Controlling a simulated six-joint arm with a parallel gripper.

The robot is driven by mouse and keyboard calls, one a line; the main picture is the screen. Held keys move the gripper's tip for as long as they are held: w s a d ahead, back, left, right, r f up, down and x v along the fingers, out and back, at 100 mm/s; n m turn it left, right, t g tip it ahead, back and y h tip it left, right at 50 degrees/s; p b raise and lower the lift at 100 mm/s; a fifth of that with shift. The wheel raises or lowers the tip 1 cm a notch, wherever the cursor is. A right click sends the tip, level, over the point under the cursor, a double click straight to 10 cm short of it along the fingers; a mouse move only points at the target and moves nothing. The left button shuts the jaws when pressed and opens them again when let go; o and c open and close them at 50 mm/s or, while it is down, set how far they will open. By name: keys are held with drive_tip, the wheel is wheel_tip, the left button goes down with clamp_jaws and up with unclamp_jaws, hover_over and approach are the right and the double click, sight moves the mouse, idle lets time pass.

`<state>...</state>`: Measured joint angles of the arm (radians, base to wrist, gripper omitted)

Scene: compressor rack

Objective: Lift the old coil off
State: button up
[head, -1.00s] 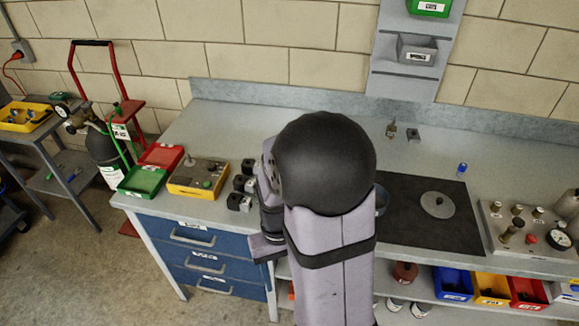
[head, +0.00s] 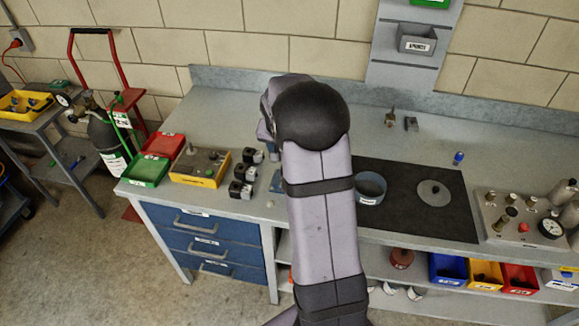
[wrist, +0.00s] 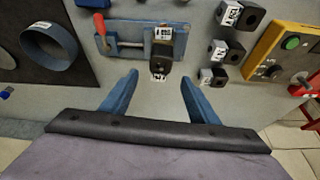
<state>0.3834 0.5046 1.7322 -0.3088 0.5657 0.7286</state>
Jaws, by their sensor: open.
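In the wrist view my gripper (wrist: 160,82) is open and empty, its two blue fingers spread wide. A black coil block (wrist: 160,66) with white labels sits at the near edge of a blue clamp fixture (wrist: 150,38), beyond the fingertips and roughly centred between them. The fingers do not touch it. I cannot tell how it is seated. In the head view my arm hides the gripper and most of the fixture; a small blue part of the fixture (head: 277,182) shows left of the arm.
Three similar black blocks (head: 245,172) stand left of the arm, beside a yellow-sided box (head: 200,167) and red and green trays (head: 162,145). The fixture has a red handle (wrist: 100,24). A blue-grey ring (head: 370,188) and a round disc (head: 433,192) are on a dark mat (head: 400,225).

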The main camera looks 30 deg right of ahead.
drive_tip(key=shift+p+x, duration=1.9)
drive_tip(key=shift+x, duration=1.8)
drive_tip(key=c, duration=1.3)
drive_tip(key=shift+r, duration=0.1)
wheel_tip(320, 180, up, 10)
drive_tip(key=b, duration=0.3)
